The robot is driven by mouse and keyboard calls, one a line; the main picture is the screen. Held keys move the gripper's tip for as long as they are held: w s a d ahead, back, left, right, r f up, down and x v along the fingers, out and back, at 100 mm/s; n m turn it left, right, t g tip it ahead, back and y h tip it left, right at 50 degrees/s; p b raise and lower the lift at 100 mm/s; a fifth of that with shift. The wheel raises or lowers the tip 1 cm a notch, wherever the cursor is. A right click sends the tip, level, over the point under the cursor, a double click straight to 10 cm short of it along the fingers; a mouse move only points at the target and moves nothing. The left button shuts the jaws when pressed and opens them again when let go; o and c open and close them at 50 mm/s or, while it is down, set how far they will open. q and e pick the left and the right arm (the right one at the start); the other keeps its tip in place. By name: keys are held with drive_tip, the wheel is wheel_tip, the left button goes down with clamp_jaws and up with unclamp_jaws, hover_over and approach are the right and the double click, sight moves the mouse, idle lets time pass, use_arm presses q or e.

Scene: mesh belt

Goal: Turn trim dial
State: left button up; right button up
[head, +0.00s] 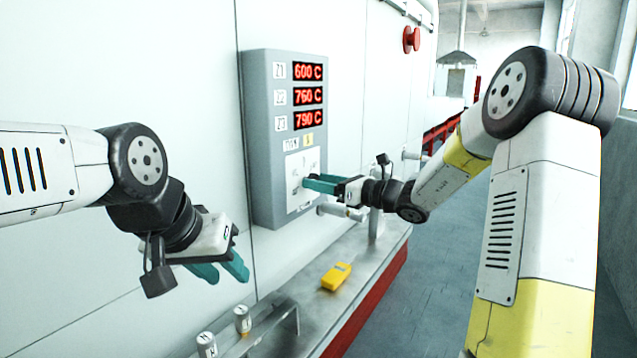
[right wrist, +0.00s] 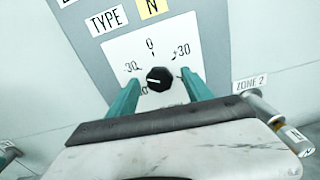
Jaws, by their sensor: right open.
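The trim dial (right wrist: 160,79) is a small black knob on a white scale plate (right wrist: 150,52) marked 0 at the top and 30 at each side. Its pale mark points left in the right wrist view. My right gripper (right wrist: 160,76) is open, with one teal finger on each side of the knob and a gap at both sides. I cannot tell how deep the fingertips reach. In the head view my right gripper (head: 318,184) is at the plate and hides the knob. My left gripper (head: 228,276) hangs open and empty over the bench's left side.
The grey control box (head: 262,130) shows red readouts 600, 760 and 790 C. A yellow device (head: 337,276) lies on the metal bench (head: 318,306) below. Small labelled cylinders (head: 242,318) stand at the lower left. A red button (head: 411,39) is on the wall above.

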drive_tip(key=shift+w+a, duration=0.15)
drive_tip(key=shift+a, duration=0.15)
clamp_jaws()
drive_tip(key=shift+n, duration=0.3)
drive_tip(key=n, duration=1.1)
idle(0.3)
drive_tip(key=shift+f+n, duration=0.1)
drive_tip(key=shift+n, duration=0.2)
